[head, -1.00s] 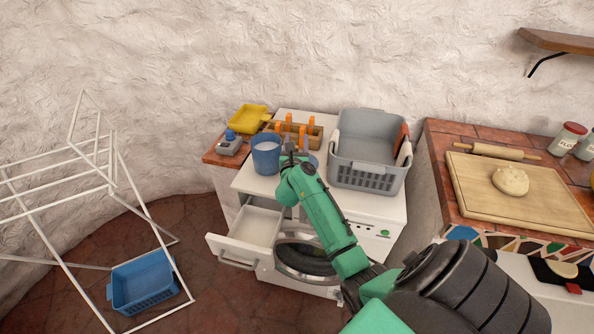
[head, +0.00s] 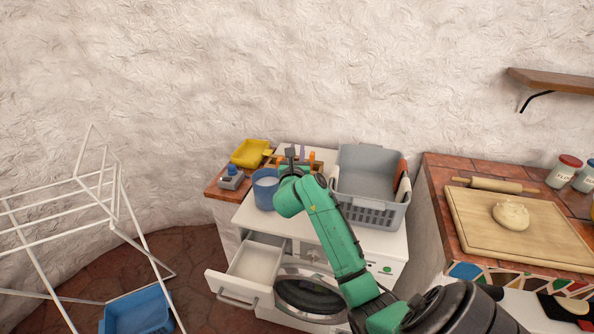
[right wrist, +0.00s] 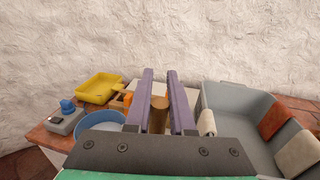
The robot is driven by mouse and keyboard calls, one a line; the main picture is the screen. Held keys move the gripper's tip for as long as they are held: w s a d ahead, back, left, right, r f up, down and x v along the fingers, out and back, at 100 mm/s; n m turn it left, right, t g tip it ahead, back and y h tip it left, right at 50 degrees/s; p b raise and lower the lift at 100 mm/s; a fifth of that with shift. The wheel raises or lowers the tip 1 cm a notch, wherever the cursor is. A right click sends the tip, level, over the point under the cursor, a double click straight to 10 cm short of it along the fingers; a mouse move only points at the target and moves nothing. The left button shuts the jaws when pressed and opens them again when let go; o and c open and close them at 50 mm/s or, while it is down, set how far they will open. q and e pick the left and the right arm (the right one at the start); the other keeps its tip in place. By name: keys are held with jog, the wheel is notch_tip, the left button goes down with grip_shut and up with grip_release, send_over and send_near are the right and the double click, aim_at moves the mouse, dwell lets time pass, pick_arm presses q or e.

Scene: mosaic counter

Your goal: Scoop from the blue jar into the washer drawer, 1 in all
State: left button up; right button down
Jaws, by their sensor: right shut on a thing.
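The blue jar (head: 266,194) stands on top of the washer with white powder inside. Its rim also shows in the right wrist view (right wrist: 100,119), left of my fingers. The washer drawer (head: 234,289) is pulled open at the washer's front left. My right gripper (head: 289,157) is above and behind the jar, slightly to its right. In the right wrist view its purple fingers (right wrist: 160,88) are shut on a brown handle (right wrist: 158,116), seemingly the scoop's. The handle's other end is hidden. My left gripper is not in view.
A grey laundry basket (head: 370,212) stands right of my arm. A yellow tray (head: 250,153), a grey-blue gadget (head: 230,181) and a partly hidden wooden peg box with orange pegs sit behind and left. A white drying rack (head: 118,200) and blue basket (head: 137,314) are at left.

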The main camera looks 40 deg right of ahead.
notch_tip(320, 180, up, 10)
jog(key=f+b, duration=0.1)
jog(key=w+a+f+b, duration=0.2)
jog(key=w+a+b, duration=0.15)
jog(key=w, duration=0.95)
notch_tip(320, 180, down, 12)
jog(key=b, duration=0.9)
jog(key=shift+s+r, duration=0.1)
notch_tip(320, 180, up, 10)
jog(key=p, duration=0.9)
jog(key=shift+p, duration=0.4)
jog(key=shift+r, duration=0.1)
